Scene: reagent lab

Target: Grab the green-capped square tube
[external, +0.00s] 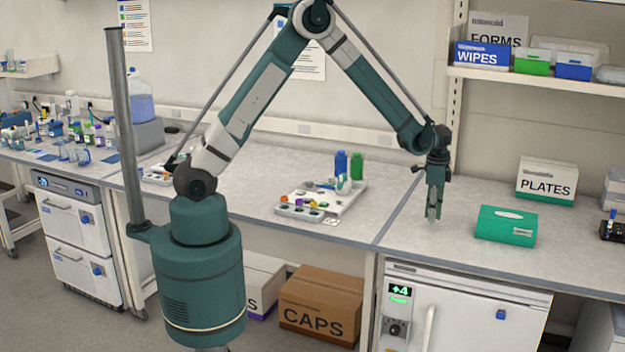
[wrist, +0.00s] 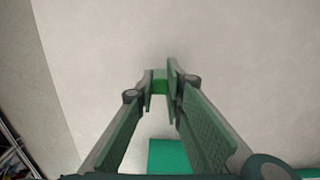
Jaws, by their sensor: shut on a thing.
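My gripper (external: 433,212) points down over the right part of the bench, left of the green tissue box. In the wrist view my gripper (wrist: 160,88) is shut on a small green square-topped piece, the green cap (wrist: 160,81) of the tube, between its fingertips. The tube's body below the cap is hidden in the wrist view and too small to make out in the external view. I cannot tell whether the tube touches the bench.
The green tissue box (external: 506,226) stands close on the right and shows in the wrist view (wrist: 168,157). A PLATES box (external: 546,182) is behind it. A white tray (external: 345,203) with small items and blue and green bottles lies left.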

